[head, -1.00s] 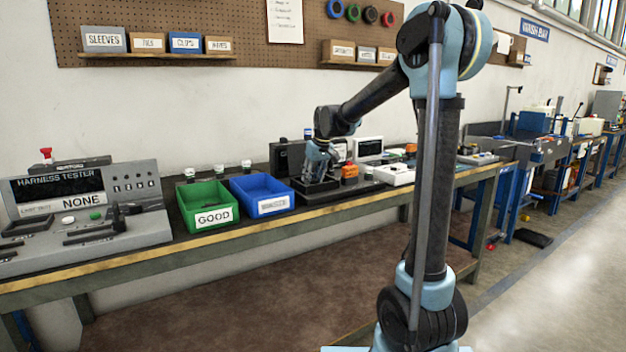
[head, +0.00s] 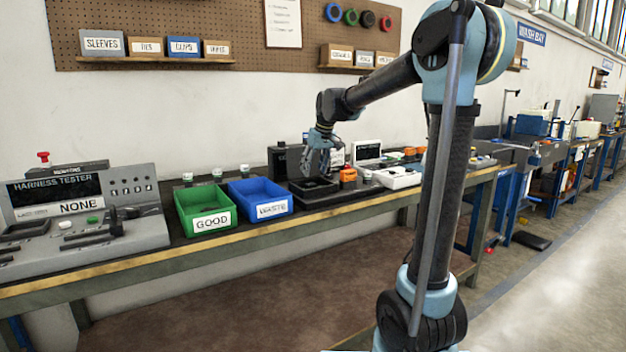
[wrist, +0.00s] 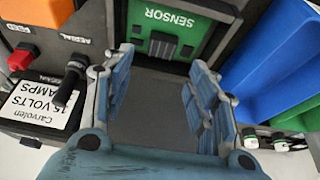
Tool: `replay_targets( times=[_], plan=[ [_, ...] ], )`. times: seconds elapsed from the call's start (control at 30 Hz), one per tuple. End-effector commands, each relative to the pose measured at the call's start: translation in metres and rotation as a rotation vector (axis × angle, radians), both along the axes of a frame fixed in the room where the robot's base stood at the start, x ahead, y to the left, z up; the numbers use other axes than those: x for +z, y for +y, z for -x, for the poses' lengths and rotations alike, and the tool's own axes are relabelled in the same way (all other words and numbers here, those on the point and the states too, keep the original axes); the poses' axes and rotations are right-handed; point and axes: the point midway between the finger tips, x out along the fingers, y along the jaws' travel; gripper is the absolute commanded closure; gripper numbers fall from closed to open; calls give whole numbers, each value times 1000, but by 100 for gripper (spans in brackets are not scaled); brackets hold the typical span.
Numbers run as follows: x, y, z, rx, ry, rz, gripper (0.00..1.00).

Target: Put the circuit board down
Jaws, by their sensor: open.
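My gripper (head: 320,168) is open, with its fingers pointing down just above a black tray-like fixture (head: 316,188) on the bench. In the wrist view my two blue finger pads (wrist: 158,95) stand wide apart with nothing between them but a dark flat surface. The green circuit board (wrist: 165,22), marked SENSOR, shows at the top of the wrist view, beyond my fingertips and apart from them. It sits within the dark surround; its far part is cut off by the frame. I cannot make out the board in the head view.
The blue WASTE bin (head: 245,199) and green GOOD bin (head: 184,214) stand left of my gripper. The harness tester (head: 146,205) is farther left. An orange block (head: 348,175) and a white box (head: 397,178) stand close on the right.

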Motion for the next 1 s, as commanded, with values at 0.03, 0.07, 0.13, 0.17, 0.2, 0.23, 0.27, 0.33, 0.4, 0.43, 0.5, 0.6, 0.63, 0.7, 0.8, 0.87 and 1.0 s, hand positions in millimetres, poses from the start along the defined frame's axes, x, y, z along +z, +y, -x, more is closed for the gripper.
replay_targets(
  times=[0.03,0.07,0.13,0.17,0.2,0.23,0.27,0.33,0.4,0.43,0.5,0.6,0.63,0.7,0.8,0.87,1.0],
  plan=[
    [10,-3,4,-1,0,0,47],
    [14,-4,5,-1,0,0,47],
    [25,-6,9,-1,0,0,47],
    [29,-7,10,-1,0,0,47],
    [34,-8,12,-1,0,0,47],
    [37,-9,13,-1,0,0,47],
    [40,-10,14,-1,0,0,47],
    [46,-11,16,-1,0,0,47],
    [49,-11,17,-1,0,0,47],
    [50,-12,17,-1,0,0,47],
    [51,-12,18,-1,0,0,47],
    [51,-15,20,-4,1,0,47],
    [50,-17,23,-7,3,1,47],
    [46,-26,33,-22,8,3,47],
    [36,-48,57,-60,20,8,47],
    [27,-64,76,-87,30,12,47],
    [3,-100,123,-155,53,21,47]
  ],
)
